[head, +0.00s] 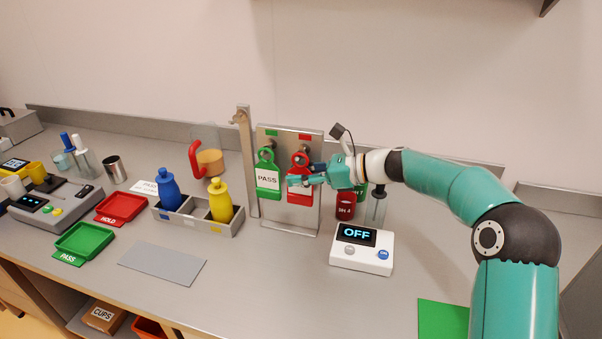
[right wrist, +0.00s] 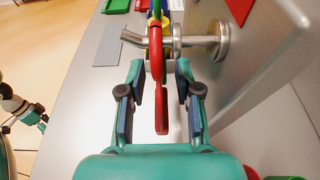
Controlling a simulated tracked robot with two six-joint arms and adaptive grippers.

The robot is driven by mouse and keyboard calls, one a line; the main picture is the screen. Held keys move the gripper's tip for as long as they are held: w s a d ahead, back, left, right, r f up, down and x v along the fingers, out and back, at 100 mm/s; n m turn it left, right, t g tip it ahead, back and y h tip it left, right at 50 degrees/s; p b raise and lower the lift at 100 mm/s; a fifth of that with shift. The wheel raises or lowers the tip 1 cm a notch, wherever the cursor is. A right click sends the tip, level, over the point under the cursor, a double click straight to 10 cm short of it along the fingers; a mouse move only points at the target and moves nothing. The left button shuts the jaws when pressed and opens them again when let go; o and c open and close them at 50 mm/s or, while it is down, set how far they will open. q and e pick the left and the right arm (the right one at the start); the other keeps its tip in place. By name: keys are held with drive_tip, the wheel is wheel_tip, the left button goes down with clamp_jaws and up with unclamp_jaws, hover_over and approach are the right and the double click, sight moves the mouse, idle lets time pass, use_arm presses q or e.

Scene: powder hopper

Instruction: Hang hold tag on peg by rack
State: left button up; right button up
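The red hold tag (head: 300,158) hangs by its ring on the right peg of the upright metal rack (head: 291,222), with its lower part partly hidden by my right gripper (head: 297,181). In the right wrist view the tag (right wrist: 161,104) is edge-on between the fingers of my right gripper (right wrist: 159,78), which is open with gaps on both sides. The rack peg (right wrist: 192,41) runs through the tag's ring. A green PASS tag (head: 268,178) hangs on the left peg. A metal post with a bare peg (head: 239,119) stands left of the rack. Part of my left arm (right wrist: 22,108) shows small in the right wrist view; its fingers are unclear.
A divided grey caddy (head: 197,220) with blue and yellow bottles stands left of the rack. A white device reading OFF (head: 362,249) and a red canister (head: 345,205) stand right of it. A grey mat (head: 162,263) lies clear at the front.

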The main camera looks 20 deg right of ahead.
clamp_jaws()
drive_tip(key=shift+r, duration=0.15)
drive_tip(key=shift+r+p, duration=0.55)
drive_tip(key=shift+p, duration=0.2)
drive_tip(key=shift+s+a+f+b, duration=0.1)
drive_tip(key=shift+s+a+b, duration=0.25)
drive_tip(key=shift+b, duration=0.15)
drive_tip(key=s+a+b, duration=0.3)
drive_tip(key=s, duration=0.2)
drive_tip(key=shift+s+a+b, duration=0.3)
drive_tip(key=shift+b, duration=0.1)
